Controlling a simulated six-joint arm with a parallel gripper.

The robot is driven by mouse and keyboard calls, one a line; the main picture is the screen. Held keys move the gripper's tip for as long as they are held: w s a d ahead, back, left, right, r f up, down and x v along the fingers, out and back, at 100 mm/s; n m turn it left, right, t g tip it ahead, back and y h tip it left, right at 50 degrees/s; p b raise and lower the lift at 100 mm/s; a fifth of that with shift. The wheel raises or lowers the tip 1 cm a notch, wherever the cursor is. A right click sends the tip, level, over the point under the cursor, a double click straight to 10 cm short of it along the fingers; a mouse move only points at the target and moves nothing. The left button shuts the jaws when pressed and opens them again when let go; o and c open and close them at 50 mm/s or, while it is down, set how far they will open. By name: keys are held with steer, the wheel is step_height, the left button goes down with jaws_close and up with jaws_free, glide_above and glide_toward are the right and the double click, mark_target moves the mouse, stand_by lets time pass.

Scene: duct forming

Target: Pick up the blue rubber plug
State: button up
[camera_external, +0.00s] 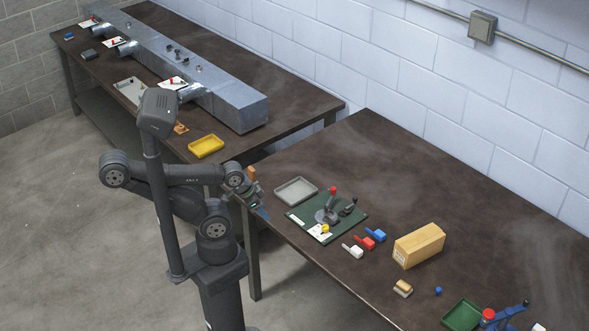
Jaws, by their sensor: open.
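A small round blue piece (438,290), which looks like the blue rubber plug, lies on the dark near table (470,225), right of a small tan-and-grey block (403,288). It is too small to make out its shape. My gripper (260,207) is at the near table's left edge, left of the grey tray, well away from the blue piece. It is open, and I see nothing held in it. The fingertips are small and partly unclear in this view.
A grey tray (296,191), a green mat (349,216) with a red-knobbed device, white, red and blue handled pieces, a wooden block (419,245) and a green tray (463,314) stand on the near table. A long metal duct (237,103) lies on the far table.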

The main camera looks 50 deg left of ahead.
steer(key=w+d+r+m, duration=0.1)
steer(key=w+d+r, duration=0.3)
steer(key=w+d, duration=0.25)
steer(key=w+d+r+m+g+h, duration=0.1)
steer(key=w+d+r+m, duration=0.1)
steer(key=w+d+r, duration=0.5)
steer(key=w+d+r+m, duration=0.1)
steer(key=w+d+r, duration=0.1)
steer(key=w+d, duration=0.55)
steer(key=m+g+h, duration=0.1)
steer(key=m+g, duration=0.1)
steer(key=m, duration=0.3)
glide_above(439, 289)
steer(key=s+a, duration=0.3)
steer(key=a, duration=0.4)
step_height(439, 289, down, 11)
steer(key=x, duration=1.7)
steer(key=shift+d+r, duration=0.1)
jaws_close()
